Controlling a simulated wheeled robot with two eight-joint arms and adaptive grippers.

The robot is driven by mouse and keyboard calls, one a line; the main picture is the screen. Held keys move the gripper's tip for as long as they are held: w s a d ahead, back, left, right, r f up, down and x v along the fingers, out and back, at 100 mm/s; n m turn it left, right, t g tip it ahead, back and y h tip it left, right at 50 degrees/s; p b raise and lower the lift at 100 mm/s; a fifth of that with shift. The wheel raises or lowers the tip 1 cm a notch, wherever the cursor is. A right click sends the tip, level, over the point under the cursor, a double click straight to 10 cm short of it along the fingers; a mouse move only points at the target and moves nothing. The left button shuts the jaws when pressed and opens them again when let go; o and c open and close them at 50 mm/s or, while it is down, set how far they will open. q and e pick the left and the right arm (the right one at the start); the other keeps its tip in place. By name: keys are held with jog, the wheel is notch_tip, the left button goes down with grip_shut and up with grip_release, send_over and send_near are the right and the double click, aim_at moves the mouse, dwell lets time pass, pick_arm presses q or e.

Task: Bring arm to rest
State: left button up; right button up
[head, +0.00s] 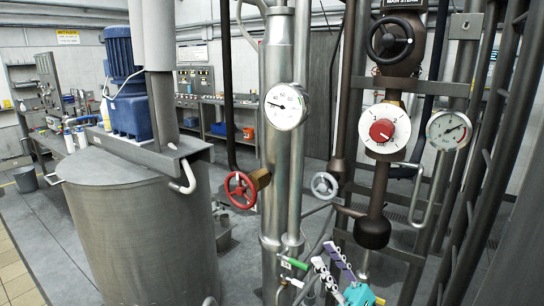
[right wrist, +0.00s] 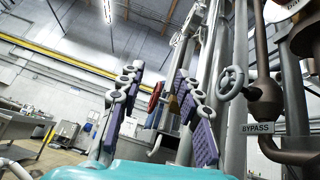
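My right gripper (head: 324,255) shows at the bottom of the head view, right of centre. It has a teal body and grey fingers with purple pads. In the right wrist view the two fingers of this gripper (right wrist: 157,74) stand well apart, with nothing held between them. In the head view it is near the foot of the steel pipe, close to a green-handled valve (head: 294,263); whether they touch I cannot tell. My left gripper and left arm are not in view.
A large steel mixer tank (head: 135,230) with a blue motor (head: 127,85) stands at left. A red handwheel (head: 240,189), a grey handwheel (head: 324,185), a red dial (head: 382,130) and dark pipes crowd the centre and right. Open floor lies between tank and pipes.

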jog(key=a+f+n+g+h, duration=0.3)
jog(key=a+n+g+h, duration=0.1)
jog(key=a, duration=0.5)
jog(key=s+a+f+n+g+h, duration=0.25)
jog(key=s+f+n+h, duration=0.35)
jog(key=f+n+h, duration=0.35)
jog(key=s+d+f+n+h, duration=0.3)
jog(key=s+d+f+h, duration=0.1)
jog(key=d, duration=0.4)
jog(key=s+d+f+n+h, duration=0.4)
jog(key=d+h, duration=0.3)
jog(key=d, duration=0.2)
jog(key=shift+s+f, duration=0.2)
jog(key=shift+s, duration=0.5)
jog(key=shift+n, duration=0.25)
